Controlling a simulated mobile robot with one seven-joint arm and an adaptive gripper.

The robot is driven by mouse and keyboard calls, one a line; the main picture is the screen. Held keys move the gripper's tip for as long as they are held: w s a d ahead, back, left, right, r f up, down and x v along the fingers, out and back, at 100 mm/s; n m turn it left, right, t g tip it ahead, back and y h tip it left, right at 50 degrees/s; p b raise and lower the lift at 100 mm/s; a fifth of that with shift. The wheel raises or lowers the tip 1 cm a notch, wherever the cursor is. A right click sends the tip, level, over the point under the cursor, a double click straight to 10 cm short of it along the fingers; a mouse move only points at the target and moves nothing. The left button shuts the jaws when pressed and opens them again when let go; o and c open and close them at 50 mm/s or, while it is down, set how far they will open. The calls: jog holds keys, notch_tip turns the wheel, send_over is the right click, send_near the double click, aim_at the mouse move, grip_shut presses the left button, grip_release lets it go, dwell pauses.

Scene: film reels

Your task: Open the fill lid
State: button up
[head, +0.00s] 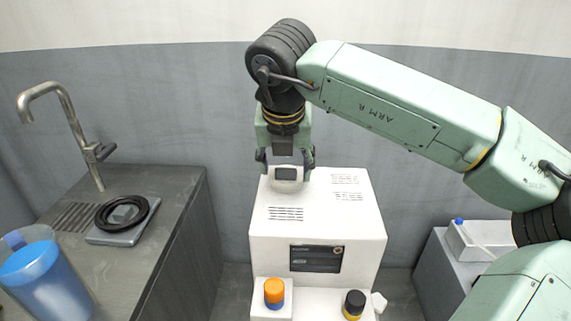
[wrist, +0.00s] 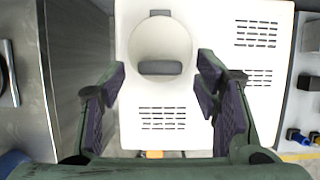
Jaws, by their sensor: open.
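The white machine (head: 318,219) stands in the middle, with vents on its top and a dark panel on its front. The round fill lid (wrist: 139,50) is at the back left of its top. It carries a grey handle bar (wrist: 160,68) and has a small grey hinge-like tab (wrist: 160,13) at its far edge. The lid looks closed. My gripper (head: 286,165) points down over the lid, and in the wrist view its open fingers (wrist: 162,75) are on either side of the handle bar. I cannot tell whether they touch it.
A counter (head: 185,225) with a tap (head: 67,110) is on the left. A blue jug (head: 45,280) and a black ring on a scale (head: 125,215) stand on it. An orange-topped bottle (head: 274,292) and a black-capped one (head: 354,303) are at the machine's front. A white box (head: 475,240) is at right.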

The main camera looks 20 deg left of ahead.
jog(key=shift+w+f, duration=0.2)
jog(key=shift+f, duration=0.3)
grip_shut()
dwell(0.5)
